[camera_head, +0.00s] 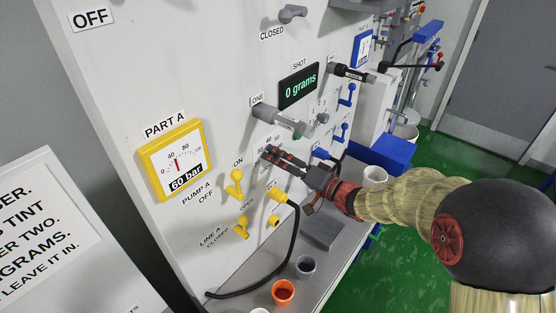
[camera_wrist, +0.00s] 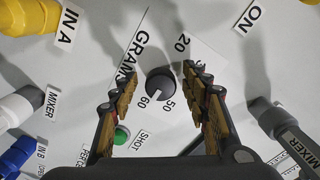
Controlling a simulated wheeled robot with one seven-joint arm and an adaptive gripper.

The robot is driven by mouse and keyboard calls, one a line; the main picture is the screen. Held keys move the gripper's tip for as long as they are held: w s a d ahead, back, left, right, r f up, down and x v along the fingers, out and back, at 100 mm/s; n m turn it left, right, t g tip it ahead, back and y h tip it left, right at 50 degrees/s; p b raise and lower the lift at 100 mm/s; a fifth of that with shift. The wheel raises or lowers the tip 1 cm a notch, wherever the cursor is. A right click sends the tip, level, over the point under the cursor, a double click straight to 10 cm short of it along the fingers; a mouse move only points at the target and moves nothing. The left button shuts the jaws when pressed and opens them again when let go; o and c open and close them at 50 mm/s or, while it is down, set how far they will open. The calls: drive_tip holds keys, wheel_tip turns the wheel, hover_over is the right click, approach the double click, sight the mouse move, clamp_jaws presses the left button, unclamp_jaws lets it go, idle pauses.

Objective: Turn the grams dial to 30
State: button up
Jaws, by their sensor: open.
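The grams dial (camera_wrist: 161,86) is a dark round knob on the white panel. In the wrist view it sits between my two fingers, with 20, 50 and 60 legible around it and other numbers hidden. Its pale mark faces the lower side, near 50 and 60; I cannot tell the exact setting. My gripper (camera_wrist: 160,74) is open, a finger on either side of the knob; I cannot tell whether they touch it. In the head view my gripper (camera_head: 274,157) is at the panel and hides the dial. The shot display (camera_head: 299,87) reads 0 grams.
A green shot button (camera_wrist: 122,136) is close to my left finger in the wrist view. A grey mixer handle (camera_head: 278,118) sticks out above my gripper. Yellow valve handles (camera_head: 236,184) and a hose fitting (camera_head: 279,194) are nearby. Cups (camera_head: 283,291) stand on the shelf below.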

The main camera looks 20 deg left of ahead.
drive_tip(key=c, duration=1.1)
drive_tip(key=shift+c, duration=0.3)
